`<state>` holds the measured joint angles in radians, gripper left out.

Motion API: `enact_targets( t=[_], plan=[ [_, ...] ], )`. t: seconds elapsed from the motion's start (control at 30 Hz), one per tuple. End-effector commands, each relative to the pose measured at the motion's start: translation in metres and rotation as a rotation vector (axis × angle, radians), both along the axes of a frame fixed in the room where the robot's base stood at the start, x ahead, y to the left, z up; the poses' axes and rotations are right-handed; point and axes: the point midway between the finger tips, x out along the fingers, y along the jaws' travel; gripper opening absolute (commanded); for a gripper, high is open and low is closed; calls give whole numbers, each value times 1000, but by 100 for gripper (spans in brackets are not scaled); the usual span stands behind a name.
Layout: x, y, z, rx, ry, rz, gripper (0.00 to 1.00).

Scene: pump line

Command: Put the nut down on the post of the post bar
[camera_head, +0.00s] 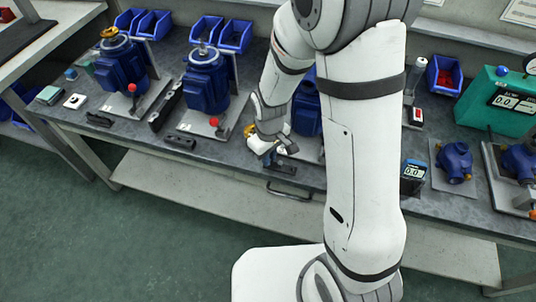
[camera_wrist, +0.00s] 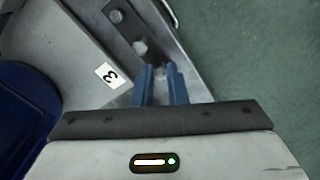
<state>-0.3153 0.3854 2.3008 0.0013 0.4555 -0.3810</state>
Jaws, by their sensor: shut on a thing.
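My gripper (camera_head: 269,158) is low over the front edge of the bench, by the dark post bar (camera_head: 284,170) of the third station. In the wrist view, its two blue fingers (camera_wrist: 160,70) are close together with a narrow gap between them. The nut in them is too hidden to make out. The post bar (camera_wrist: 127,30) lies just beyond the fingertips, with two round grey post tops showing on it. I cannot tell whether the nut touches a post.
A "3" label (camera_wrist: 110,75) lies beside the bar. A blue pump (camera_head: 306,112) stands behind my arm, partly hidden. Other blue pumps (camera_head: 207,85) with red-knobbed levers stand to the left. A small display box (camera_head: 413,177) stands to the right. The bench edge is close in front.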

Motion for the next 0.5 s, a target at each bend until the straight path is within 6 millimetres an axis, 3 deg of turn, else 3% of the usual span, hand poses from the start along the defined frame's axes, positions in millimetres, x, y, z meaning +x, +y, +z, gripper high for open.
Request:
enact_targets(
  t=[0.2,0.23,0.5],
  plan=[
    [0,0,0,0,0,0,0],
    [0,0,0,0,0,-1,14],
    [0,0,0,0,0,-1,36]
  ],
)
